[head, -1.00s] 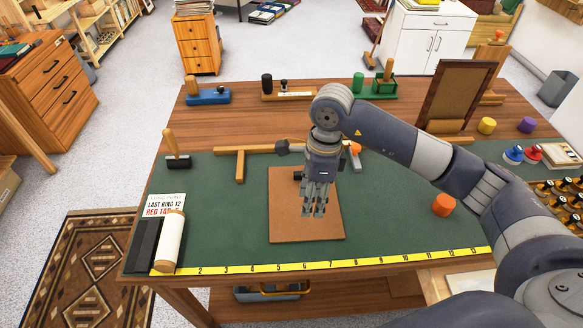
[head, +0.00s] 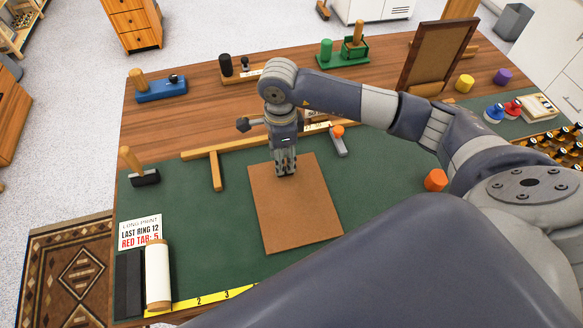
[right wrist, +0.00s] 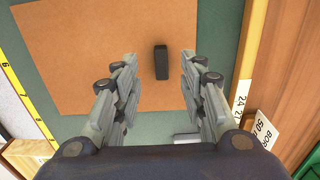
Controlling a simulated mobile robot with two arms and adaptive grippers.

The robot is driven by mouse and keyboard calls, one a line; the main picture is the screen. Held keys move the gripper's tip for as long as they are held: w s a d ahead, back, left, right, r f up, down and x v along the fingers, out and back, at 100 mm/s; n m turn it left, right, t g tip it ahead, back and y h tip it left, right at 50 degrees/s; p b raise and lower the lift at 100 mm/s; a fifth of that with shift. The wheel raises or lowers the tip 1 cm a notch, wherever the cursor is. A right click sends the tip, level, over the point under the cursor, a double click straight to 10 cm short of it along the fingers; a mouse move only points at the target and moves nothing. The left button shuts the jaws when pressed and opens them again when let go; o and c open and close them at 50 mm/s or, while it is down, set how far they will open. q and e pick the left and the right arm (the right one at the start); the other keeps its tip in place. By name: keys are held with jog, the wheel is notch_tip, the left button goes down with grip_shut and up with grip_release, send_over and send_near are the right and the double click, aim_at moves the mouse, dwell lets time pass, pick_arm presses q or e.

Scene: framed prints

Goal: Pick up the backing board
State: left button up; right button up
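The backing board, a flat brown rectangle (head: 297,212), lies on the green mat, slightly turned. My right gripper (head: 286,171) is over its far edge, fingers pointing down. In the right wrist view the board (right wrist: 95,55) fills much of the upper part. There my right gripper (right wrist: 160,88) is open, with a small black block (right wrist: 161,62) at the board's edge between its fingers. I cannot tell whether the fingers touch anything. The block is hidden behind the gripper in the head view. My left gripper is not in view.
A wooden T-square (head: 215,170) and a grey-handled tool with an orange end (head: 338,143) lie beyond the board. A white roll (head: 158,275) and a text card (head: 140,232) are at left.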

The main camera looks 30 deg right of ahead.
aim_at(285, 169)
jog(key=f, duration=0.1)
jog(key=f+p, duration=0.1)
jog(key=f, duration=0.1)
jog(key=f+p, duration=0.1)
jog(key=shift+d+f, duration=0.15)
jog(key=shift+d, duration=0.2)
jog(key=shift+f, duration=0.3)
jog(key=shift+c, duration=1.1)
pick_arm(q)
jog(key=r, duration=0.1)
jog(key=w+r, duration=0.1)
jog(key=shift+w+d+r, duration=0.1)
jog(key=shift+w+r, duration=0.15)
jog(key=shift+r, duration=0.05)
pick_arm(e)
grip_shut()
